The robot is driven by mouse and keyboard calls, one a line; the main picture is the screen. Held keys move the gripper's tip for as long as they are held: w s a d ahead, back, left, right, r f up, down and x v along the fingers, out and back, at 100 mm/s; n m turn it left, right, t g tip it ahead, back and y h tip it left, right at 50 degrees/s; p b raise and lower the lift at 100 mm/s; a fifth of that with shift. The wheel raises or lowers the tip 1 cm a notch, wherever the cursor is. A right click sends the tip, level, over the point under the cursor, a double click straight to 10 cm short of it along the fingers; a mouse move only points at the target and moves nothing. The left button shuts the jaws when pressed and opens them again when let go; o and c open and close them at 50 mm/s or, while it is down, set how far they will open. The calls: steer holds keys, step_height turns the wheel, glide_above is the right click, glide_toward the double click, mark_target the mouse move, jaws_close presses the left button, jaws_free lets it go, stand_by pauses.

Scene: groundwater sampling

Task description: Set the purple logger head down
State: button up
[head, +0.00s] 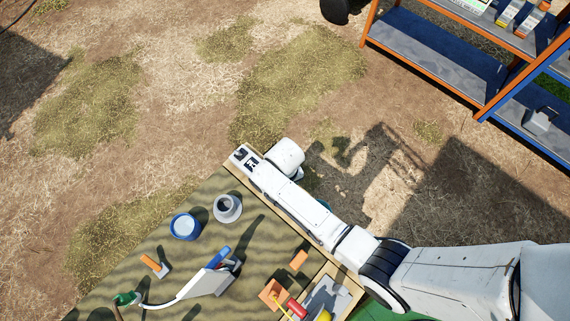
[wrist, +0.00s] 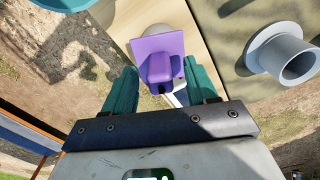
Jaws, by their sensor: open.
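The purple logger head (wrist: 160,58) shows in the wrist view as a flat purple plate with a raised block on it. It is at the pale wooden edge of the table (wrist: 203,30). My gripper (wrist: 160,82) is open, with one teal finger on each side of the logger head. Small gaps seem to show between the fingers and the purple part. I cannot tell whether its underside rests on the wood. In the head view my own arm hides the logger head and the fingers.
A grey flanged cup (head: 228,208) stands close by on the table, also in the wrist view (wrist: 285,58). A blue-rimmed can (head: 185,226), a white tool (head: 207,283) and orange blocks (head: 299,260) share the tabletop. A blue and orange shelf (head: 440,60) stands at upper right.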

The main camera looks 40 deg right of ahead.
step_height(320, 180, up, 12)
steer(key=p, duration=0.3)
steer(key=shift+d+r, duration=0.1)
steer(key=s+d+r+n, duration=0.1)
steer(key=s+d+r, duration=0.2)
steer(key=s, duration=0.5)
steer(key=s+d+r+t, duration=0.1)
steer(key=s+d+r, duration=0.3)
steer(key=s, duration=0.5)
step_height(320, 180, up, 2)
steer(key=shift+d+n, duration=0.3)
steer(key=shift+n, duration=0.1)
